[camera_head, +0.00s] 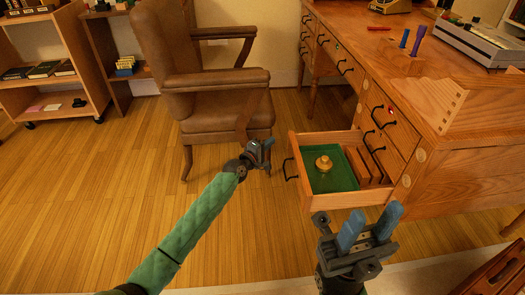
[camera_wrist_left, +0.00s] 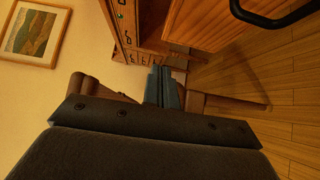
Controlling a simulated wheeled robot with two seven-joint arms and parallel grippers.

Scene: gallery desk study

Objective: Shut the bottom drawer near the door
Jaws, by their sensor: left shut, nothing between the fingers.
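The open bottom drawer (camera_head: 338,204) sticks out from the near end of the wooden desk (camera_head: 470,160). Its front faces left and carries a dark handle (camera_head: 287,169). Inside are a green lining, a small round yellowish object (camera_head: 324,163) and upright brown dividers. My left gripper (camera_head: 268,147) is shut and empty, to the left of the drawer front and apart from it. In the left wrist view its blue fingers (camera_wrist_left: 163,88) are together, and a dark handle (camera_wrist_left: 272,14) shows at the top right. My right gripper (camera_head: 370,226) is open and empty, in front of the drawer's near side.
A brown leather armchair (camera_head: 215,100) stands behind my left gripper. Shelves (camera_head: 50,85) with books are at the far left. Pens and a grey device (camera_head: 480,38) are on the desk top.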

